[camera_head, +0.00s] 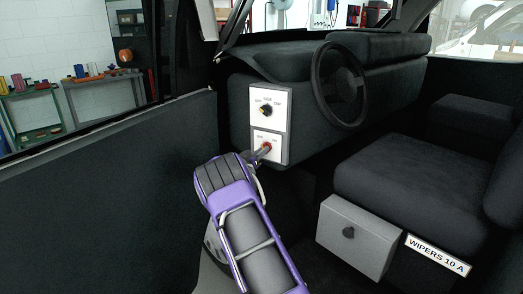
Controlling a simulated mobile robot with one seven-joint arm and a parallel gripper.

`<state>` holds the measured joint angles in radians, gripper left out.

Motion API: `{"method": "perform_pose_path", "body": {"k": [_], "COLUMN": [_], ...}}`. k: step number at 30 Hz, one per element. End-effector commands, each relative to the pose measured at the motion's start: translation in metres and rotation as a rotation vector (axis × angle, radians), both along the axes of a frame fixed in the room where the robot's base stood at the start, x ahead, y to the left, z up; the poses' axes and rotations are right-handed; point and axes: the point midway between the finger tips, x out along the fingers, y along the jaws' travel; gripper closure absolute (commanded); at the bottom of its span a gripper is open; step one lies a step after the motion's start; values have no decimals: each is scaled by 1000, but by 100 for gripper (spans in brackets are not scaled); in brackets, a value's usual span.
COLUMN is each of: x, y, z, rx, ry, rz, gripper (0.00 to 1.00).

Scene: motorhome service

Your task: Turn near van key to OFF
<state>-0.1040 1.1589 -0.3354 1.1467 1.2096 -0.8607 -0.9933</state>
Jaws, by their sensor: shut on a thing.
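The key switch plate (262,139) is the lower white plate on a light grey panel (283,154) at the dashboard's left end. A small red part (267,146), at the key, shows at the fingertips. My gripper (262,152) reaches up from below in front of this plate and is shut on the key. The fingers hide most of the key, so its angle cannot be told. The lettering on the plate is too small to read.
A black and yellow knob (266,110) sits on the upper white plate, just above. The steering wheel (339,85) is to the right. A grey box (357,237) with a dark knob stands below the seat (400,180). The door panel (110,190) bounds the left.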

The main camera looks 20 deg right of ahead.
Motion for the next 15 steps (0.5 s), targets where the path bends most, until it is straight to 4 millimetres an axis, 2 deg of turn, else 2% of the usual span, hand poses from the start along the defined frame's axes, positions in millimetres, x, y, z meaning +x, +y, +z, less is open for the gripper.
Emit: {"method": "perform_pose_path", "body": {"k": [15], "x": [0], "y": [0], "z": [-1], "rx": [-219], "ry": [265], "rz": [1], "gripper": [100]}}
